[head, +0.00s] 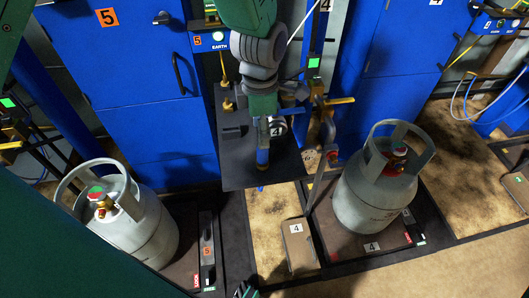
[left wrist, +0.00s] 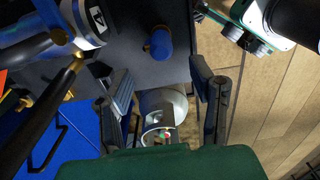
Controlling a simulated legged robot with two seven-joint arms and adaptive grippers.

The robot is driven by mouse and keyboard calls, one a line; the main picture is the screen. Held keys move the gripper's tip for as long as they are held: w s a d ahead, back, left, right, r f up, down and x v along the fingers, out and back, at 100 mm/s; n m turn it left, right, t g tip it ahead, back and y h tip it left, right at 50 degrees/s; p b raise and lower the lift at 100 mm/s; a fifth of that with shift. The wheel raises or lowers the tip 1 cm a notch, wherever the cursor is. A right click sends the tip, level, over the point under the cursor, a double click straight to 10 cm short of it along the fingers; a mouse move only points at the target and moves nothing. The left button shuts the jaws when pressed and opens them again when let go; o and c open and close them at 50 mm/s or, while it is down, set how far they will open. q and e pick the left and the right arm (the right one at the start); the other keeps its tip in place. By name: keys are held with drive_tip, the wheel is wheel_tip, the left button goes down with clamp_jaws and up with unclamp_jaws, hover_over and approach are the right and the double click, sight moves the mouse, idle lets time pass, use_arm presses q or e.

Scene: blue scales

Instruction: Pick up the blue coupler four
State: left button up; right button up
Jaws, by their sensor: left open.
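The blue coupler four shows in the head view as a blue body (head: 262,157) by a pale ring marked 4, over the dark shelf. In the left wrist view the pale ring with the 4 (left wrist: 93,20) is at the upper left, outside my fingers. My left gripper (head: 260,121) comes down from above, close by the coupler; its fingers are hard to make out there. In the left wrist view my left gripper (left wrist: 160,75) is open, its dark fingers wide apart with nothing between them.
A grey gas cylinder (head: 375,195) stands right of the shelf (head: 235,174), another (head: 140,232) to its left. Blue cabinets (head: 145,75) stand behind. Brass fittings and a dark lever (left wrist: 35,120) lie near the gripper.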

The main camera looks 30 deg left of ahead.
sight(264, 157)
use_arm(q)
wheel_tip(264, 157, down, 4)
drive_tip(key=shift+w+d+f+b, duration=0.1)
drive_tip(key=shift+d+f+b, duration=0.05)
drive_tip(key=shift+b, duration=0.15)
drive_tip(key=shift+d+f, duration=0.2)
drive_tip(key=shift+f, duration=0.25)
wheel_tip(264, 157, down, 4)
drive_tip(key=shift+a+r+b, duration=0.1)
drive_tip(key=shift+r+b, duration=0.05)
drive_tip(key=shift+b, duration=0.35)
drive_tip(key=shift+a+f, duration=0.1)
drive_tip(key=shift+f, duration=0.3)
drive_tip(key=shift+a+f, duration=0.1)
clamp_jaws()
drive_tip(key=shift+d, duration=0.25)
